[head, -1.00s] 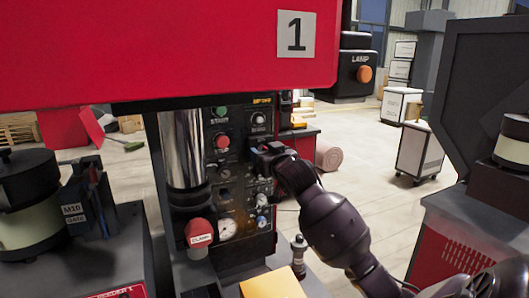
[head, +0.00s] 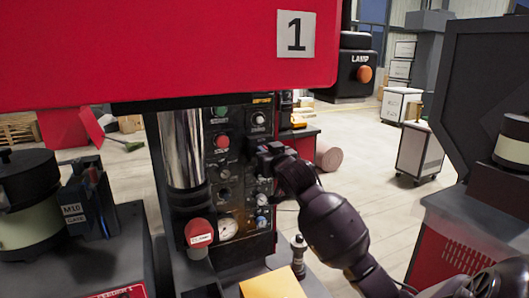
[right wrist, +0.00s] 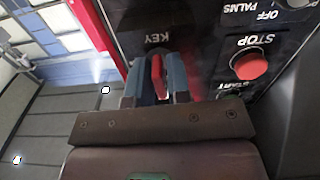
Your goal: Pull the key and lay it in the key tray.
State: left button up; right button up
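The red key (right wrist: 157,75) shows in the right wrist view, just below the KEY label on the black control panel (right wrist: 205,40). My right gripper (right wrist: 158,80) has its two blue-grey fingers on either side of the key, close against it, and looks shut on it. I cannot tell whether the key's inner end is still in the panel. In the head view my right gripper (head: 264,158) is at the right edge of the panel and hides the key. My left gripper is not in view. I cannot make out the key tray for certain.
The panel carries a red STOP button (right wrist: 249,64).

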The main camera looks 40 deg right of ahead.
grip_shut()
jog(key=shift+s, duration=0.1)
jog(key=shift+v, duration=2.9)
